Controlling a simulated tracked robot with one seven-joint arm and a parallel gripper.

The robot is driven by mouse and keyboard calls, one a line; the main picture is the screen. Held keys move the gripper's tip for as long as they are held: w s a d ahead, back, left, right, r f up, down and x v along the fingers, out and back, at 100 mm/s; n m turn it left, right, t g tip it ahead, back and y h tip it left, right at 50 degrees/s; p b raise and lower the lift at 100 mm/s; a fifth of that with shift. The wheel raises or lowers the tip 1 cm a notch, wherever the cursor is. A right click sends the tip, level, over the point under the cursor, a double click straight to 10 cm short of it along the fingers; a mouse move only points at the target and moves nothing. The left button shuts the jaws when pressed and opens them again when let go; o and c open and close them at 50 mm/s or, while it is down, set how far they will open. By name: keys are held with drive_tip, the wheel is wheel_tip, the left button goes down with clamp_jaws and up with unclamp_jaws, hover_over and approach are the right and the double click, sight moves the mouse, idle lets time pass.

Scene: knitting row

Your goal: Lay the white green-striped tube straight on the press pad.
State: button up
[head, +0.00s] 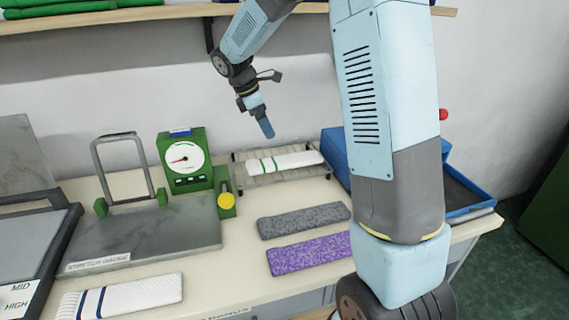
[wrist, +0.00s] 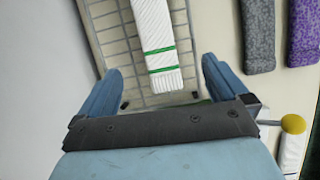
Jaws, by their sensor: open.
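The white tube with green stripes (head: 290,161) lies flat on a wire rack (head: 240,178) at the back of the table. It also shows in the wrist view (wrist: 153,30), with its striped end toward me. My gripper (head: 267,130) hangs above the rack, near the tube's striped end. In the wrist view my gripper (wrist: 162,78) is open and empty, its fingers on either side of that end but apart from it. A grey pad (head: 25,240) in a dark frame, beside a MID and HIGH label, lies at the far left; it appears to be the press pad.
A stretch gauge (head: 150,235) with a handle and green dial (head: 183,160) stands between pad and rack. A grey tube (head: 303,221), a purple tube (head: 310,252) and a blue-striped white tube (head: 130,297) lie in front. A blue tray (head: 470,208) is at right.

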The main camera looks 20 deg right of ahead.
drive_tip(key=w+f, duration=0.1)
hover_over(279, 160)
drive_tip(key=a, duration=0.2)
drive_tip(key=shift+n, duration=0.4)
wheel_tip(279, 160, down, 8)
drive_tip(key=shift+s+f, duration=0.1)
drive_tip(key=shift+s, duration=0.05)
drive_tip(key=shift+a+x, duration=0.15)
drive_tip(key=shift+x, duration=1.15)
drive_tip(key=shift+a+x, duration=0.15)
drive_tip(key=shift+x, duration=1.2)
drive_tip(key=shift+c, duration=0.5)
drive_tip(key=c, duration=0.9)
drive_tip(key=shift+c, duration=0.2)
